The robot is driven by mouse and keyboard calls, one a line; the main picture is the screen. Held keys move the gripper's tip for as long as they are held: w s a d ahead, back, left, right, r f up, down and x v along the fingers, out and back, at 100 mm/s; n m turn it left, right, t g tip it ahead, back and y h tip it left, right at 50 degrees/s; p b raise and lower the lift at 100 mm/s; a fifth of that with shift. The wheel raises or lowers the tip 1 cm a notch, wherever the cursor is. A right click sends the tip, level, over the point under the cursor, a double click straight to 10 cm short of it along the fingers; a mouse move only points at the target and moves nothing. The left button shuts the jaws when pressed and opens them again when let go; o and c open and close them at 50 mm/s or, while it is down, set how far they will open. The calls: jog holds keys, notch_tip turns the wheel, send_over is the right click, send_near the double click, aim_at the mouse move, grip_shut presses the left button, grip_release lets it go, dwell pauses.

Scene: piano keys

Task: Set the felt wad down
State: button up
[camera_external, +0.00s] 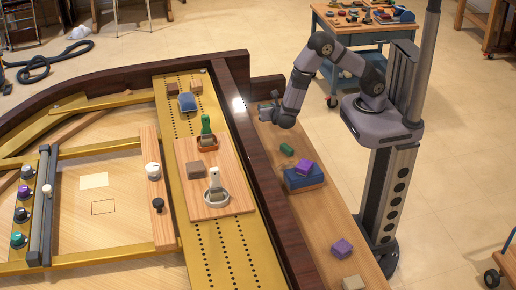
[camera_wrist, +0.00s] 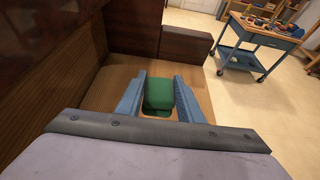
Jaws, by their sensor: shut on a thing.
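My gripper (camera_wrist: 160,84) is shut on a green wad (camera_wrist: 159,97), which sits between its two blue fingers in the wrist view. Wooden surface shows around and beneath it; whether the wad touches that surface is unclear. In the external view my gripper (camera_external: 269,110) is low over the far end of the wooden ledge (camera_external: 318,222), beside the dark rail. The held wad cannot be made out there. Another small green block (camera_external: 287,150) lies on the ledge, nearer the camera than the gripper.
A purple block (camera_external: 305,167) rests on a blue block (camera_external: 303,180) on the ledge. Another purple block (camera_external: 341,247) and a beige block (camera_external: 353,283) lie nearer. The dark rail (camera_external: 262,165) borders the ledge on the left. A wooden tray (camera_external: 190,155) lies beyond it.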

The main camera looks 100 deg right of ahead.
jog(key=w+a+f+n+t+y+b, duration=0.15)
jog(key=w+a+n+t+b, duration=0.5)
jog(key=a, duration=0.75)
jog(key=r+n+t+y+b, duration=0.2)
jog(key=n+t+y+b, duration=0.45)
jog(key=n+y, duration=0.5)
send_over(299, 219)
jog(key=shift+a+f+b, duration=0.1)
jog(key=shift+f+b, duration=0.55)
jog(key=shift+f, duration=4.4)
jog(key=shift+f, duration=0.15)
jog(key=o, duration=1)
